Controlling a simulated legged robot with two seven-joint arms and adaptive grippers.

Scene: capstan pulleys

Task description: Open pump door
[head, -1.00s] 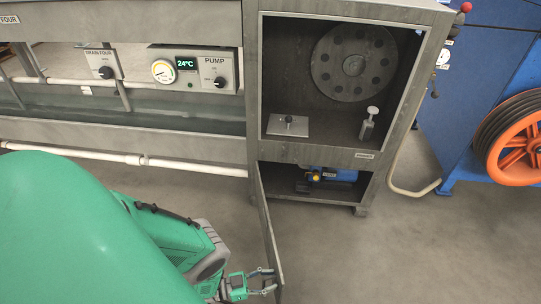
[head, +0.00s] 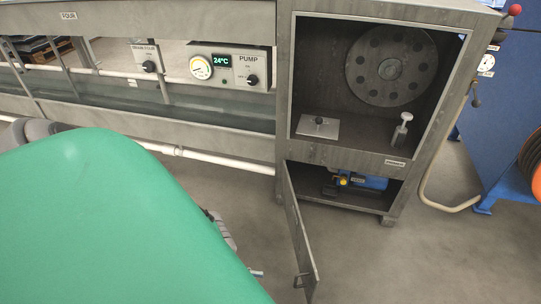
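The pump door (head: 301,245) is a thin grey metal panel at the bottom of the grey cabinet. It stands swung out from its left edge, with a small handle (head: 300,281) near its free end. Through the opening the blue pump (head: 366,182) with a yellow part shows on the cabinet's lower floor. My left gripper (head: 257,273) is mostly hidden behind my green arm; only a small fingertip shows left of the door, apart from the handle in the picture. Whether it is open is hidden. My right gripper is out of view.
The upper compartment holds a grey disc with holes (head: 390,65), a flat plate (head: 318,128) and a white-topped plunger (head: 402,132). A control panel (head: 231,68) and a white pipe (head: 200,156) are at the left. The floor right of the door is clear.

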